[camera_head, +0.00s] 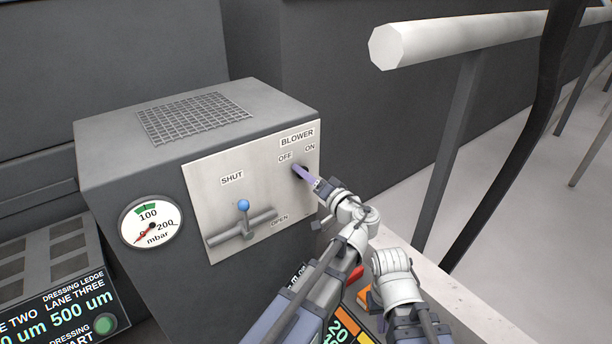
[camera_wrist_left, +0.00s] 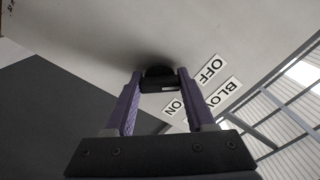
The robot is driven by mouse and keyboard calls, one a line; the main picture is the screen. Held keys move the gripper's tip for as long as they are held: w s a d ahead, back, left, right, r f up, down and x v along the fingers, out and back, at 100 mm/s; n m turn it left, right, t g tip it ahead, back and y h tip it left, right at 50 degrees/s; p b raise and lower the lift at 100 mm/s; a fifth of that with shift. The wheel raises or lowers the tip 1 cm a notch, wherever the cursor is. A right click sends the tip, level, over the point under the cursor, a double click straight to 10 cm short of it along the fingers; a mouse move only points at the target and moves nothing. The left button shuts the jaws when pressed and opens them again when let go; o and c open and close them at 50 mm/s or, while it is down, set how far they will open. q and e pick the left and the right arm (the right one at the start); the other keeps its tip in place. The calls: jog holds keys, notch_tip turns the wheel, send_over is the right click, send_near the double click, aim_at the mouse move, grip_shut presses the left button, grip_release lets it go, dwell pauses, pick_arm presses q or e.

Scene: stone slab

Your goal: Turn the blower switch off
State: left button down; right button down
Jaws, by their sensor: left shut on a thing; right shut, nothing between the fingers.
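The blower switch is a black knob (camera_wrist_left: 158,84) on the pale front plate, below the "OFF" and "ON" labels. My left gripper (camera_head: 302,171) reaches it in the head view. In the left wrist view the purple fingers (camera_wrist_left: 160,92) close on the knob's two sides. The fingers and hand cover most of the switch in the head view, and I cannot tell which label it points to. The white wrist of my right arm (camera_head: 393,275) shows at the lower right of the head view; its fingers are not visible.
A T-shaped valve handle with a blue ball (camera_head: 243,205) is left of the switch, between "SHUT" and "OPEN". A round mbar gauge (camera_head: 151,223) is further left. A white-topped railing (camera_head: 450,35) stands at the right. A display panel (camera_head: 70,310) is at the lower left.

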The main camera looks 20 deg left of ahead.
pick_arm(q)
jog(key=shift+c, duration=1.2)
grip_release()
